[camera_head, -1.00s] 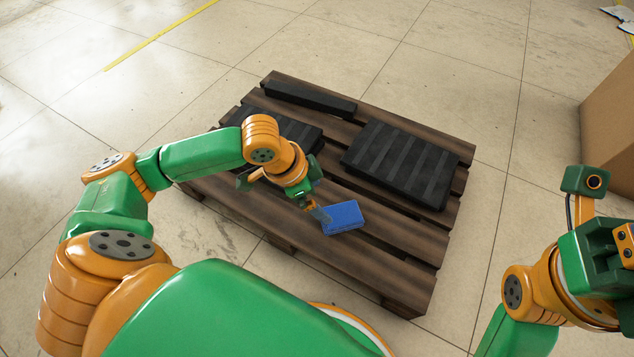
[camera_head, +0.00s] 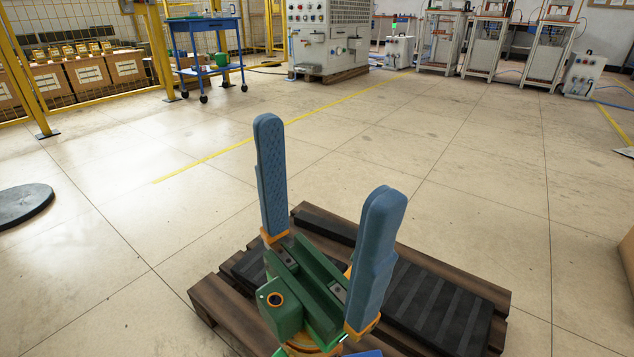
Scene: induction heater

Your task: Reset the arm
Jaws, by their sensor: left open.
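My left gripper (camera_head: 328,158) is large in the middle of the head view, raised in front of the wooden pallet. Its two blue-grey fingers point up and stand wide apart, with nothing between them. The green gripper body and a bit of the orange wrist show below the fingers. My right gripper is out of the view.
The pallet (camera_head: 225,308) bears dark ribbed slabs (camera_head: 432,305), partly hidden by my gripper. A sliver of a blue block (camera_head: 362,354) shows at the bottom edge. Open floor surrounds the pallet. A blue cart (camera_head: 207,70) and a control cabinet (camera_head: 328,40) stand far back.

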